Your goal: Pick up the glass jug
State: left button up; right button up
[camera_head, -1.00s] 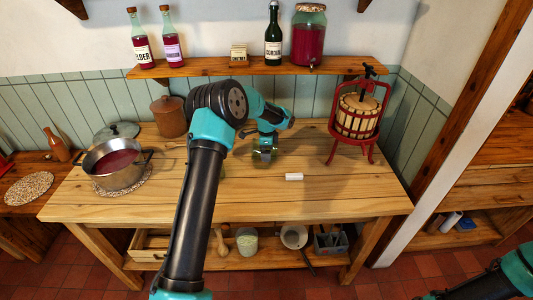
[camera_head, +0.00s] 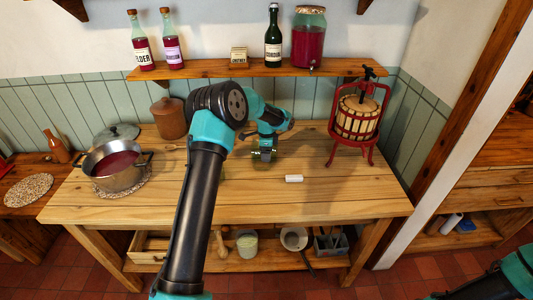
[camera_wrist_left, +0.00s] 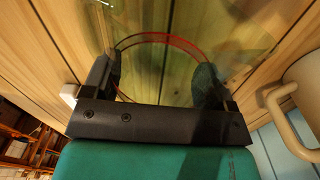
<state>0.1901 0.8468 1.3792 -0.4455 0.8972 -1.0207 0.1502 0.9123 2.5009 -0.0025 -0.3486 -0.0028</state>
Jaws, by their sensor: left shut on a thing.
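The glass jug (camera_head: 263,156) is clear with a greenish tint and sits near the middle of the wooden workbench, mostly hidden by my left gripper (camera_head: 266,147). In the left wrist view the jug's clear glass (camera_wrist_left: 160,42), with a curved reddish and dark rim line, spans between the two fingers. My left gripper (camera_wrist_left: 160,82) is shut on the jug. I cannot tell whether the jug's base touches the bench. My right arm shows only at the lower right corner of the head view; its gripper is out of frame.
A steel pot (camera_head: 118,165) of red liquid stands left on the workbench (camera_head: 330,200), with a brown crock (camera_head: 168,118) behind. A red-framed press (camera_head: 357,117) stands right. A small white block (camera_head: 293,178) lies in front. A bottle shelf (camera_head: 225,67) runs above. The front right bench is clear.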

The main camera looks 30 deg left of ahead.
pick_arm(q)
jog(key=shift+r, duration=0.5)
jog(key=shift+c, duration=1.2)
notch_tip(320, 180, up, 3)
jog(key=shift+f, duration=0.15)
jog(key=shift+s+d+r, duration=0.15)
jog(key=shift+s+r, duration=0.05)
jog(key=shift+s, duration=0.05)
jog(key=s+d+r, duration=0.1)
jog(key=s+d, duration=0.7)
jog(key=s, duration=0.5)
jog(key=shift+r, duration=0.2)
jog(key=shift+s, duration=0.1)
